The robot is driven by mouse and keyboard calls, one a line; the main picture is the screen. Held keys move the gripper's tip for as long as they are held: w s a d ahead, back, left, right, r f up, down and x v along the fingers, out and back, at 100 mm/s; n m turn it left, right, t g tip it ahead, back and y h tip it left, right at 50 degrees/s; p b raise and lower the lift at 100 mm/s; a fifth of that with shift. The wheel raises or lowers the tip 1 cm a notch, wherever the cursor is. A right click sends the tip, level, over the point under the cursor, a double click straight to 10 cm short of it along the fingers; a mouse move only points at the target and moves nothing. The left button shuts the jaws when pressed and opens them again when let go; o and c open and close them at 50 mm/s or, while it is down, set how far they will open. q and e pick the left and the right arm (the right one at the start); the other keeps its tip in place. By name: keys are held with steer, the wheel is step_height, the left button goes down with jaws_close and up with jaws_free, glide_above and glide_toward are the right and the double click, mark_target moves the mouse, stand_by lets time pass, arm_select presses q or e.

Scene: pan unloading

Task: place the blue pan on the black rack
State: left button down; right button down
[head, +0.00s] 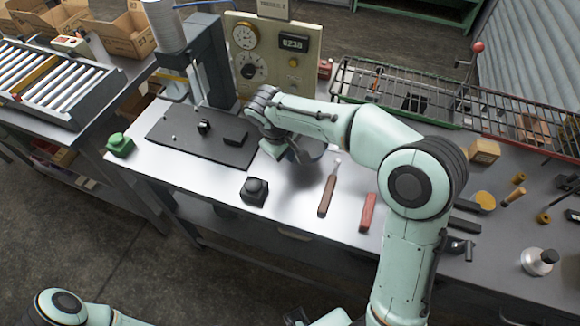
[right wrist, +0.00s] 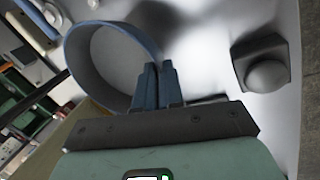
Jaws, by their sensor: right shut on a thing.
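The blue pan (right wrist: 72,50) shows in the right wrist view as a round, shallow vessel with a blue rim and a grey inside. My right gripper (right wrist: 160,85) is shut on the near side of its rim. In the head view the pan (head: 312,152) is mostly hidden behind my right arm and gripper (head: 274,148), over the bench with a dark shadow below it. A long dark wire rack (head: 405,85) with some red and green edges lies at the bench's back right, apart from the pan. My left gripper is out of view.
A black plate (head: 170,128) with small parts lies left of the gripper, below a gauge panel (head: 272,50). A black block with a domed top (head: 254,190), a brown-handled tool (head: 327,195) and a red bar (head: 367,212) lie in front. Several small items crowd the right.

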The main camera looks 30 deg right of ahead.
mark_target(292, 171)
steer(key=shift+f, duration=2.95)
steer(key=shift+f+b, duration=0.2)
steer(key=shift+b, duration=0.15)
steer(key=c, duration=1.3)
jaws_free()
